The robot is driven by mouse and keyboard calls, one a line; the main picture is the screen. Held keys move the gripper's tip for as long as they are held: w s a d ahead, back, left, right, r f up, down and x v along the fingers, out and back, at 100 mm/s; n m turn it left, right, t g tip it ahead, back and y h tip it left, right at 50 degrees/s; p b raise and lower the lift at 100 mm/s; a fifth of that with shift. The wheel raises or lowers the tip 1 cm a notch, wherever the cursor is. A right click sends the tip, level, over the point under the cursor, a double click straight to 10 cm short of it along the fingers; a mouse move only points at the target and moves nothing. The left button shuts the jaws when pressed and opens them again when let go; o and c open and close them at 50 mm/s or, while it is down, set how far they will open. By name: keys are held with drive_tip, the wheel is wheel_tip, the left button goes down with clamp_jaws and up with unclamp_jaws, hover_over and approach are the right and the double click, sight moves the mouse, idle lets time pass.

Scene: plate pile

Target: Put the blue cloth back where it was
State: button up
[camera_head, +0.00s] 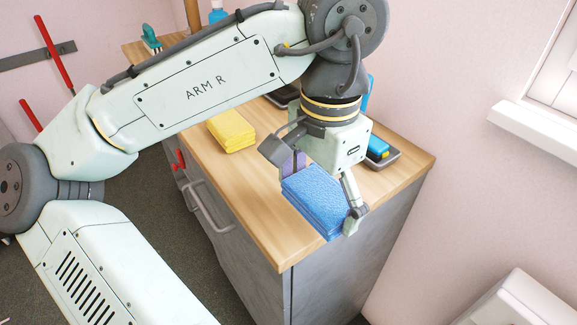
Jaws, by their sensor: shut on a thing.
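The blue cloth (318,199) is a thick folded stack with a textured top. It is over the front right part of the wooden counter top, close to the edge. My gripper (318,198) reaches down from above and is shut on the blue cloth, with a finger at its right side. The other finger is partly hidden behind the cloth. I cannot tell whether the cloth touches the counter or hangs just above it.
A folded yellow cloth (231,130) lies on the wooden counter (262,222) to the left. A dark tray (385,160) with a blue and yellow item (378,148) is behind my gripper. Something purple (291,163) shows beside the blue cloth. The counter's front left is clear.

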drive_tip(key=w+a, duration=0.1)
drive_tip(key=w, duration=0.2)
drive_tip(key=w+a+p, duration=0.1)
drive_tip(key=w+a, duration=0.1)
drive_tip(key=w, duration=0.1)
drive_tip(key=w+a+f, duration=0.1)
drive_tip(key=w, duration=0.2)
drive_tip(key=shift+w+a+p, duration=0.15)
drive_tip(key=shift+w+p, duration=0.05)
drive_tip(key=shift+p, duration=0.15)
drive_tip(key=shift+f+p, duration=0.3)
drive_tip(key=shift+f, duration=1.45)
drive_tip(key=shift+f, duration=0.1)
drive_tip(key=o, duration=0.8)
wheel_tip(320, 180, up, 12)
